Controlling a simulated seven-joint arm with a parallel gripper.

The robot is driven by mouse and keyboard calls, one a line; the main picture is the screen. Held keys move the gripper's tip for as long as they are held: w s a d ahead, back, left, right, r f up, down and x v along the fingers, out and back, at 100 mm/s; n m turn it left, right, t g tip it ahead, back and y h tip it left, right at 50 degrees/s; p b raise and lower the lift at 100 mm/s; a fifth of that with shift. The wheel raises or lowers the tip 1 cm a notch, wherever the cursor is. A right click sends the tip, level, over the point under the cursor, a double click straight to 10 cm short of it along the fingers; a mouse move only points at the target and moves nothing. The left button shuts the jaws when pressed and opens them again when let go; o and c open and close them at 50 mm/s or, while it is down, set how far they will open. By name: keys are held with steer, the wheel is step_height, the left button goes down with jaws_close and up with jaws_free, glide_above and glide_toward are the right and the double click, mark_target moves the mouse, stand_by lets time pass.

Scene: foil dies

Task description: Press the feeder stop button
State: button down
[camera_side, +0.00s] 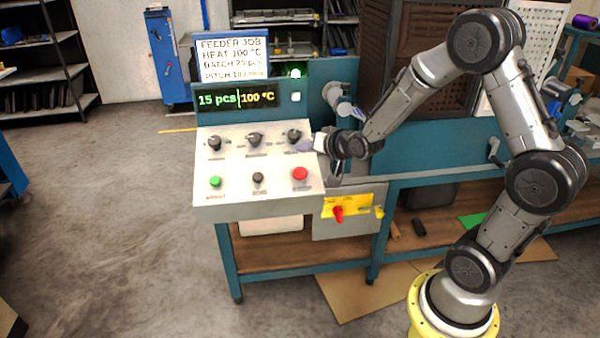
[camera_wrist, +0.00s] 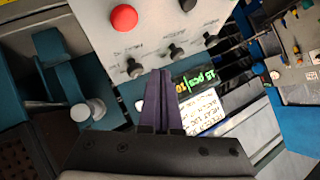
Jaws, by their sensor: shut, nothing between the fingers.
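The control panel (camera_side: 240,190) has a large red button (camera_side: 300,174) at its lower right, and the red button also shows at the top of the wrist view (camera_wrist: 124,18). A green button (camera_side: 215,182) and a small dark button (camera_side: 258,178) sit to its left. The labels are too small to read. My gripper (camera_side: 304,146) is shut and empty at the panel's right side, near the right-hand knob and above the red button in the picture. In the wrist view its dark fingers (camera_wrist: 161,72) are together, apart from the red button.
Three black knobs (camera_side: 254,139) line the panel's upper part. The display (camera_side: 238,99) reads 15 pcs and 100 °C, beneath a feeder job card (camera_side: 232,57). A red switch (camera_side: 338,213) on a yellow plate sits below right.

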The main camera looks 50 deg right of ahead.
mark_target(297, 171)
steer(key=shift+w+d+f, duration=0.3)
steer(key=shift+f, duration=0.95)
steer(key=shift+w+d+f, duration=0.25)
steer(key=shift+f, duration=0.95)
steer(key=shift+w+d+f, duration=0.3)
steer(key=shift+f, duration=0.95)
steer(key=shift+f, duration=0.1)
steer(key=shift+w+d+f, duration=0.1)
steer(key=shift+f, duration=0.2)
steer(key=shift+w+d+f, duration=0.1)
steer(key=shift+f, duration=0.5)
steer(key=shift+r, duration=0.1)
steer(key=shift+s+a+r, duration=0.1)
steer(key=shift+a+r, duration=0.05)
steer(key=shift+r, duration=0.3)
steer(key=shift+s+a+r, duration=0.1)
steer(key=shift+r, duration=0.35)
steer(key=shift+r, duration=0.1)
steer(key=shift+s+a+r, duration=0.15)
steer(key=shift+s+r, duration=0.05)
steer(key=shift+r, duration=0.55)
steer(key=shift+s+a+r, duration=0.15)
steer(key=shift+a+r, duration=0.05)
steer(key=shift+r, duration=0.6)
steer(key=shift+s+a+r, duration=0.15)
steer(key=shift+s+r, duration=0.05)
steer(key=shift+r, duration=0.55)
